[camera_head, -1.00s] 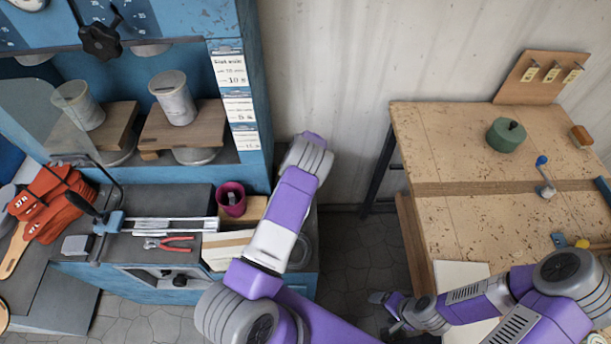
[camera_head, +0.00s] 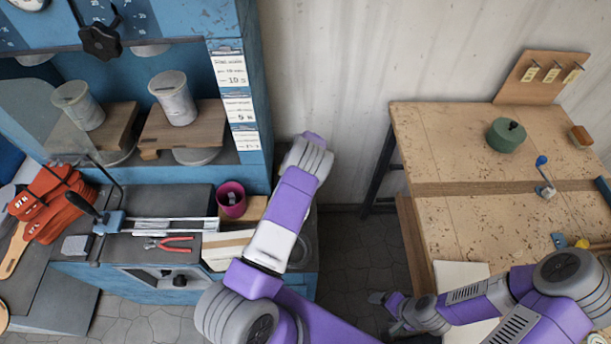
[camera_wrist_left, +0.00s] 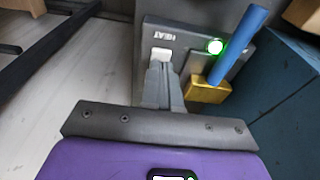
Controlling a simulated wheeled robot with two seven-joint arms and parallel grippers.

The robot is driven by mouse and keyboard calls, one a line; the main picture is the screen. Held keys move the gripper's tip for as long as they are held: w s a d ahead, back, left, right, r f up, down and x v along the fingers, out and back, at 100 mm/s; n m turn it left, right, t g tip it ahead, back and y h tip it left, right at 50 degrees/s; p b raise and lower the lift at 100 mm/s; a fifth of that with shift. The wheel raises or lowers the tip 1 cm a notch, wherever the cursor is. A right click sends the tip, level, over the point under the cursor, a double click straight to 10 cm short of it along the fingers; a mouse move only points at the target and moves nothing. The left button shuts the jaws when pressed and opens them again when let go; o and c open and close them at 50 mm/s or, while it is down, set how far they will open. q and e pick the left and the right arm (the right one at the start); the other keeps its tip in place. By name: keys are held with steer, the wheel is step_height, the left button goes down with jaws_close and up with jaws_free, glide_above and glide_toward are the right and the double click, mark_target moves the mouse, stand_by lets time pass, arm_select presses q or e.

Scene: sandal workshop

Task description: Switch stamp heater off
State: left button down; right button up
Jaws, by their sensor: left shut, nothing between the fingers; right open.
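In the left wrist view a dark heater panel (camera_wrist_left: 185,40) marked HEAT carries a white switch (camera_wrist_left: 161,54) and a lit green lamp (camera_wrist_left: 214,46). My left gripper (camera_wrist_left: 160,74) is shut and empty, its fingertips right at the lower edge of the switch; I cannot tell whether they touch it. A brass block (camera_wrist_left: 207,90) with a blue handle (camera_wrist_left: 240,45) stands just right of the fingers. In the head view my left arm reaches beside the blue cabinet, and its gripper and the panel are hidden. My right gripper (camera_head: 388,304) is open and empty, low beside the wooden table.
The blue press cabinet (camera_head: 262,95) stands left, with cans, red pliers (camera_head: 172,243) and a magenta cup (camera_head: 231,199) on its worktops. A wooden table (camera_head: 465,150) with a green round object (camera_head: 506,135) stands right. Floor shows between them.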

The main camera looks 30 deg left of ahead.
arm_select(q)
steer(key=shift+f+b, duration=0.9)
steer(key=shift+b, duration=0.05)
stand_by(0.8)
steer(key=shift+r, duration=0.15)
steer(key=shift+r+p, duration=1.7)
steer(key=shift+r, duration=1.65)
